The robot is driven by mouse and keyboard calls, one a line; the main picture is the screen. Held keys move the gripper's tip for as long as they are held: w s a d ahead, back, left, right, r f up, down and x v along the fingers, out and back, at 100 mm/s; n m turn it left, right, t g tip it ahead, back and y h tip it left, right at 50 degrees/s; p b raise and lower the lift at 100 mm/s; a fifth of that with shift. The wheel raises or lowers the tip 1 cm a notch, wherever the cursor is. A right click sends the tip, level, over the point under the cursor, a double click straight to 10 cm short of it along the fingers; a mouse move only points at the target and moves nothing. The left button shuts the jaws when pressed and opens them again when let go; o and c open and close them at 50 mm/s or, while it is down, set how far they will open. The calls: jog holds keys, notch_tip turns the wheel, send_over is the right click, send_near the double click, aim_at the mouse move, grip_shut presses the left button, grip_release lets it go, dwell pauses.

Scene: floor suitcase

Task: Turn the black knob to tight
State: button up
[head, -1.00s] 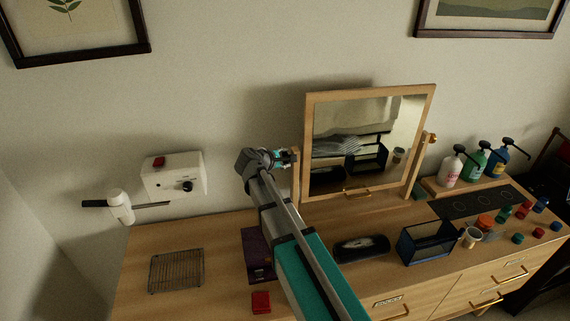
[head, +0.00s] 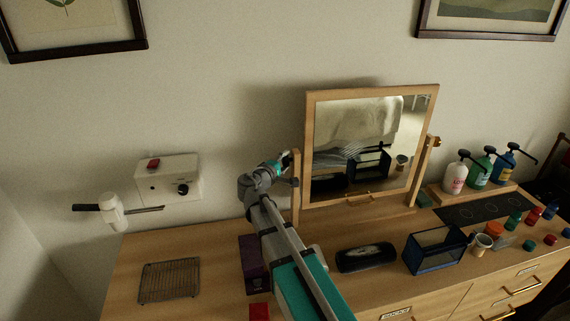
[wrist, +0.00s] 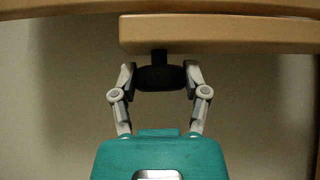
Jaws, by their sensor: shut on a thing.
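A black knob (wrist: 160,78) sits on a short dark stem at the wooden post (wrist: 225,35) in the wrist view. My gripper (wrist: 160,82) has its two fingers closed on either side of this knob. In the head view my gripper (head: 284,162) is at the left post (head: 295,188) of the tilting mirror (head: 365,145); my own gripper largely hides the knob there. No tight or loose marking is readable.
A wire rack (head: 168,280), purple box (head: 252,262), dark case (head: 365,257) and navy holder (head: 425,248) stand on the dresser. Pump bottles (head: 480,172) stand right.

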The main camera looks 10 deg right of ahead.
jog(key=shift+s, duration=0.1)
jog(key=o, duration=1.1)
jog(key=shift+o, duration=0.2)
jog(key=shift+r+n+p, duration=0.15)
jog(key=shift+n+p, duration=0.15)
jog(key=shift+p, duration=0.35)
